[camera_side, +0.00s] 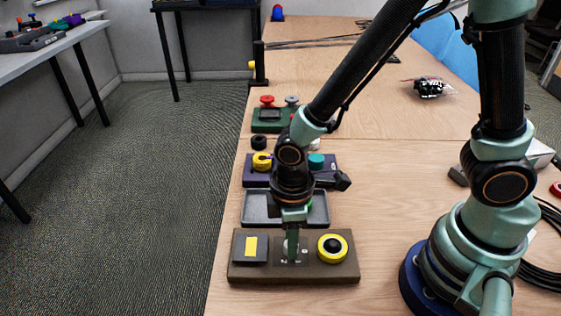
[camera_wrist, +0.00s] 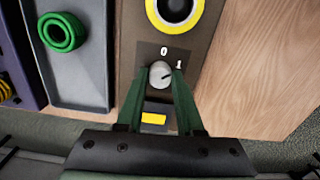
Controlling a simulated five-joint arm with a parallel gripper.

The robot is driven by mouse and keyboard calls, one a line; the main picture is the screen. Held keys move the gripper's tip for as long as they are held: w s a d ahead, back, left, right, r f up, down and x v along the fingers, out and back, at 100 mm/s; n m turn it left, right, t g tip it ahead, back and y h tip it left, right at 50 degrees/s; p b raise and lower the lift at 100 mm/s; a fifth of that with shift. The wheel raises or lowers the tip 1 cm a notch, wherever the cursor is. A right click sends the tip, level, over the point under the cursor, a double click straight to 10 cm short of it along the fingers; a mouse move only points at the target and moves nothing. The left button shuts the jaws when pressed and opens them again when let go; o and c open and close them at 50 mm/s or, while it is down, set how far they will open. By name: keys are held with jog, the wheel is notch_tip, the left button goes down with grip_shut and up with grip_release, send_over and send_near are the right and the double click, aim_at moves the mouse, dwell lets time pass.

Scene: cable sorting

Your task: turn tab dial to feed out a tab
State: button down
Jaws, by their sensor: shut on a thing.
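The tab dial (camera_wrist: 160,73) is a small pale grey knob on a brown control box (camera_side: 240,279), with the printed marks 0 and 1 above it in the wrist view. A dark line on its face points up and right, toward the 1. My gripper (camera_wrist: 160,79) has its two green fingers on either side of the knob, shut on it. In the side view my gripper (camera_side: 291,256) points straight down at the box and hides the dial. A yellow tab (camera_wrist: 153,118) lies on a grey square, left of the dial in the side view.
A yellow ring with a black centre (camera_side: 332,249) sits at the box's right. Behind the box is a grey tray (camera_side: 262,212) holding a green ring (camera_wrist: 62,32). A purple box (camera_side: 251,181) and a green box (camera_side: 265,125) stand farther back. Black cables (camera_side: 547,240) lie at right.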

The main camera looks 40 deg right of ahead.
jog(key=shift+w+d+m, duration=0.1)
jog(key=shift+w+m, duration=0.05)
jog(key=shift+m, duration=0.55)
jog(key=c, duration=0.5)
grip_release()
jog(key=shift+c, duration=0.2)
jog(key=shift+r, duration=0.1)
notch_tip(320, 180, up, 12)
